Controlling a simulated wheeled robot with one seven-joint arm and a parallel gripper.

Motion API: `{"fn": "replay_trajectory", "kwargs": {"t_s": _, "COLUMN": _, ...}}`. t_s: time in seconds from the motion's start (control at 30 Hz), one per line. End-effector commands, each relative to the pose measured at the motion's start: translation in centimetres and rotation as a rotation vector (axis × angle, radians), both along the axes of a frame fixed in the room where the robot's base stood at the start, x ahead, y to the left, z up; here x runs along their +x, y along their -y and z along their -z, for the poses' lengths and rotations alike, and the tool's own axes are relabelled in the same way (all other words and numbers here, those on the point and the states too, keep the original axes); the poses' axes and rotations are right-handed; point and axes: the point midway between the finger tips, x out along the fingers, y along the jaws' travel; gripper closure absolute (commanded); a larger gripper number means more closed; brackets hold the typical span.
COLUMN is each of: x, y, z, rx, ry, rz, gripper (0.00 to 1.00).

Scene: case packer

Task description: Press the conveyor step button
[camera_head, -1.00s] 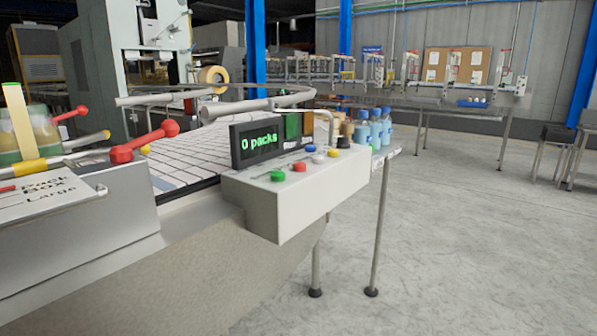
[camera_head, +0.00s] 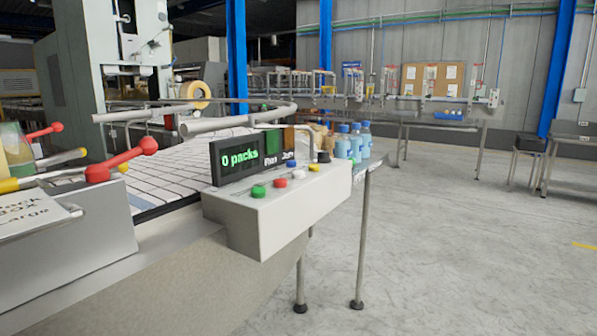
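A light grey control box (camera_head: 284,217) juts from the conveyor side near the middle of the head view. On its top are a green button (camera_head: 258,192), a red button (camera_head: 280,183), a blue button (camera_head: 291,163), a white button (camera_head: 298,173), a yellow button (camera_head: 314,167) and a black knob (camera_head: 323,157). Labels by the buttons are too small to read, so I cannot tell which is the conveyor step button. A dark display (camera_head: 238,158) behind them reads "0 packs" in green. The tiled conveyor (camera_head: 180,180) runs behind the box. My gripper is not in view.
Blue-capped bottles (camera_head: 355,143) stand beyond the box on a stand with thin legs (camera_head: 361,240). The concrete floor (camera_head: 460,240) at right is open.

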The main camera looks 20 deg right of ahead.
Motion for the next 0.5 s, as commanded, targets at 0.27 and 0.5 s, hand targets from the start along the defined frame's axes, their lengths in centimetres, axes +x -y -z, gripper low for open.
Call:
{"fn": "replay_trajectory", "kwargs": {"t_s": 0.27, "x": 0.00, "y": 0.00, "z": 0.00, "rx": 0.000, "ry": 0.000, "rz": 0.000, "gripper": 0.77}}
{"fn": "replay_trajectory", "kwargs": {"t_s": 0.5, "x": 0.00, "y": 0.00, "z": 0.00, "rx": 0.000, "ry": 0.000, "rz": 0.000, "gripper": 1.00}}
